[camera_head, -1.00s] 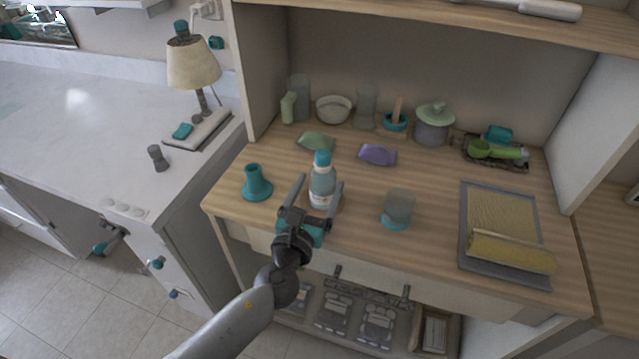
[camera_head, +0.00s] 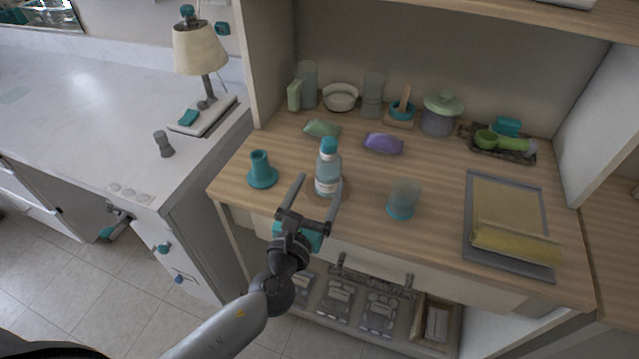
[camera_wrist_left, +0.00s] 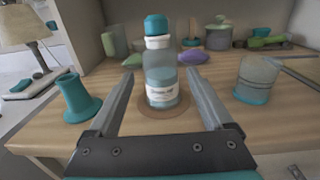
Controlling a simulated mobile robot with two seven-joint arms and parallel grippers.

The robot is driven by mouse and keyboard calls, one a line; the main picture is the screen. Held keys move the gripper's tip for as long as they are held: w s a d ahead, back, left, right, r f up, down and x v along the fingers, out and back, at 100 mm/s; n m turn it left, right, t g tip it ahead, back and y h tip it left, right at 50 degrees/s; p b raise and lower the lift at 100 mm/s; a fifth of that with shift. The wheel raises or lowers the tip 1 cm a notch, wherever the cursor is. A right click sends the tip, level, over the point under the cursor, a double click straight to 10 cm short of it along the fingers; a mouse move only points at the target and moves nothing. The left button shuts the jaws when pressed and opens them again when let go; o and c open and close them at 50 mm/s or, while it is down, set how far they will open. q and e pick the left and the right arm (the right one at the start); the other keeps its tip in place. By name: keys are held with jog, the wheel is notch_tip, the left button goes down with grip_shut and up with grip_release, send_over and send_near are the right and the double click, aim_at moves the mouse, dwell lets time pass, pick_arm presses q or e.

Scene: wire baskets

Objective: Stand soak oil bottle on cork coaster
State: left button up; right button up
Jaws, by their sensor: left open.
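The soak oil bottle (camera_head: 328,172), clear with a teal cap and a white label, stands upright on the wooden top. The wrist view shows the bottle (camera_wrist_left: 161,78) on a round brown cork coaster (camera_wrist_left: 174,112), whose rim shows around its base. My left gripper (camera_head: 320,190) is open on the near side of the bottle. In the wrist view its two fingers lie to either side of the bottle's line, with gaps between them and the bottle. My right gripper is not in view.
A teal flared holder (camera_head: 261,171) stands left of the bottle and a teal-based cup (camera_head: 403,199) to its right. Green (camera_head: 322,128) and purple (camera_head: 383,143) packs lie behind. A grey tray with a yellow mat (camera_head: 510,215) is at right. Jars line the back.

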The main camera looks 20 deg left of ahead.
pick_arm(q)
jog(key=shift+s, duration=1.3)
jog(key=s+b, duration=0.2)
jog(key=s, duration=1.3)
jog(key=shift+s, duration=0.15)
jog(key=s+a+f+n+g+y, duration=0.1)
jog(key=s+a+f+n+g, duration=0.3)
jog(key=f, duration=0.7)
jog(key=a+f+n+g, duration=0.1)
jog(key=f+n+g, duration=0.3)
jog(key=f, duration=0.6)
jog(key=s+a+f+n+g+y, duration=0.1)
jog(key=s+a+f+n+g, duration=0.15)
jog(key=f+n, duration=0.6)
jog(key=s+d+f+n+g+h, duration=0.2)
jog(key=s+f+n+g, duration=0.4)
jog(key=s+f+n, duration=0.9)
jog(key=shift+s+d+f+n, duration=0.35)
jog(key=shift+d+f+n, duration=0.3)
jog(key=shift+n, duration=0.4)
